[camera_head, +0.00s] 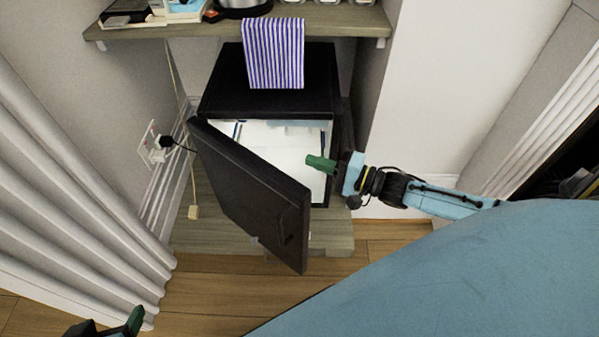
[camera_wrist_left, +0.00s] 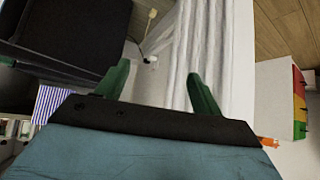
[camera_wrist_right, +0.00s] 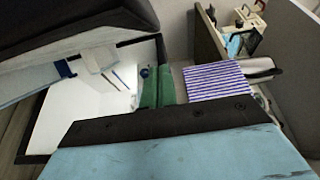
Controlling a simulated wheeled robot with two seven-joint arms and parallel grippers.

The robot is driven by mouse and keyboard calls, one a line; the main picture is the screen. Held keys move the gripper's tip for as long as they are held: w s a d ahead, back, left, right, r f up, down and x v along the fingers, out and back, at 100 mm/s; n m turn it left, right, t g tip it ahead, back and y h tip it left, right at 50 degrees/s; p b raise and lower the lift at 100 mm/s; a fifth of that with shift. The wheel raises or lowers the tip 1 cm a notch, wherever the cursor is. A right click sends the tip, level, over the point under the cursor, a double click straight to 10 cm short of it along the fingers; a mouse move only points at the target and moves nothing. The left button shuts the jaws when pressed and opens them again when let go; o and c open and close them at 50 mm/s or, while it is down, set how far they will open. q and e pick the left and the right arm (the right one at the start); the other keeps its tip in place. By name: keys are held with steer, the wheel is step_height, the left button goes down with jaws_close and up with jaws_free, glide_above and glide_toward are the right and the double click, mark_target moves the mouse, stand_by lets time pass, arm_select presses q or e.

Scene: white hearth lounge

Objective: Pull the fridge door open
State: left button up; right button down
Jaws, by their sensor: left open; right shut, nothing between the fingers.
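The small black fridge (camera_head: 322,97) stands under a shelf, and its white interior (camera_head: 280,150) shows. The fridge door (camera_head: 250,190) is swung part-way open, hinged at the left, its free edge toward me. My right gripper (camera_head: 318,163) is shut and empty, in front of the opening, to the right of the door and apart from its free edge. It also shows in the right wrist view (camera_wrist_right: 158,88), with the white interior to its left. My left gripper (camera_head: 112,330) is open and empty at the bottom left, far from the door; its two green fingers show apart in the left wrist view (camera_wrist_left: 160,90).
A striped cloth (camera_head: 273,53) hangs over the fridge top from the wooden shelf (camera_head: 340,20). A white curtain (camera_head: 70,190) lines the left side. A plug and socket (camera_head: 155,145) are on the wall left of the door. The wooden floor (camera_head: 220,300) before the door is clear.

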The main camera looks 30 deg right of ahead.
arm_select(q)
steer(key=w+d+r+t+h+b, duration=0.1)
steer(key=w+d+r+t, duration=0.1)
steer(key=w+r+t, duration=0.1)
steer(key=shift+w+r+t, duration=0.4)
steer(key=shift+w+r, duration=0.2)
steer(key=shift+r, duration=0.15)
arm_select(e)
steer(key=shift+a, duration=2.45)
arm_select(q)
steer(key=shift+d, duration=0.1)
